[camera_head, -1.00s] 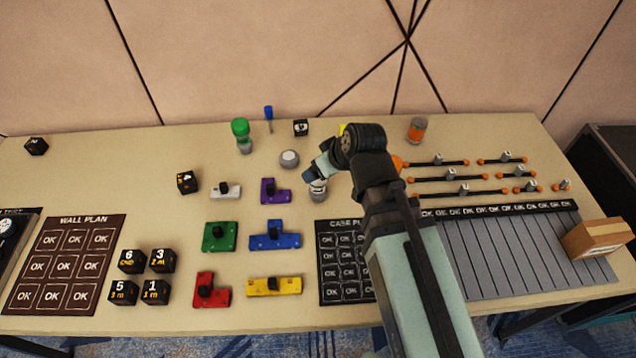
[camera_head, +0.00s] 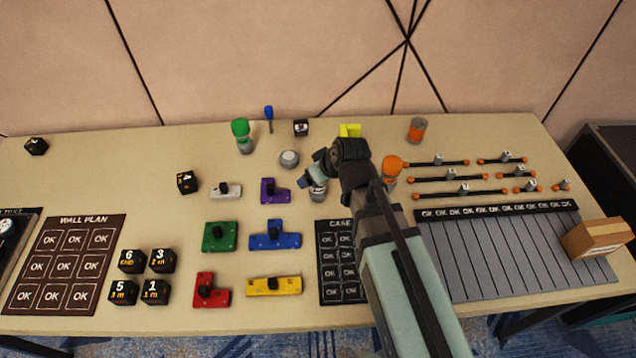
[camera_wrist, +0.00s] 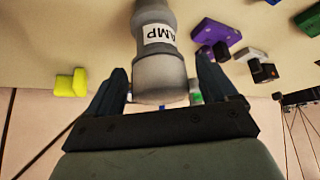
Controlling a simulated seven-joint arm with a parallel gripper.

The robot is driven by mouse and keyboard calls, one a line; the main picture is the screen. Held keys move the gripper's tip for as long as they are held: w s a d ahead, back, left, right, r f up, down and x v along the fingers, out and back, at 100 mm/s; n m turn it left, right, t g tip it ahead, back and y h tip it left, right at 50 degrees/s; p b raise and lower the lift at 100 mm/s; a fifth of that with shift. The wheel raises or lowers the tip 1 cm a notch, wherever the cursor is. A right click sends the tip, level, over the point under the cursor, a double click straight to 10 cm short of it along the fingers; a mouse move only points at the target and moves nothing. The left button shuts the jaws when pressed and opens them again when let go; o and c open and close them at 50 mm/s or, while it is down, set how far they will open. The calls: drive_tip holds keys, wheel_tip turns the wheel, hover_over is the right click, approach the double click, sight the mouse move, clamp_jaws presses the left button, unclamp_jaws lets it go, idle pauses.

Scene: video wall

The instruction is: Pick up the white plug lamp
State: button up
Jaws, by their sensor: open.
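The white plug lamp, a pale grey-white cylinder with a label ending in "AMP", stands on the table; it shows large in the wrist view (camera_wrist: 158,60). In the head view the lamp (camera_head: 318,194) is partly hidden below my gripper (camera_head: 308,181). In the wrist view my gripper (camera_wrist: 165,90) is open, with one dark finger on each side of the lamp. I cannot tell whether either finger touches it.
A purple piece (camera_head: 274,191) lies left of the lamp. A round grey-white object (camera_head: 289,159) stands behind it. A yellow-green block (camera_head: 350,130) and an orange-topped object (camera_head: 392,167) are nearby. The case plan board (camera_head: 327,285) lies in front.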

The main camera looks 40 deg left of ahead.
drive_tip(key=shift+w+a+f, duration=0.1)
drive_tip(key=shift+a+f, duration=0.25)
drive_tip(key=shift+f, duration=0.2)
drive_tip(key=shift+c, duration=0.4)
drive_tip(key=c, duration=1)
drive_tip(key=shift+r, duration=0.1)
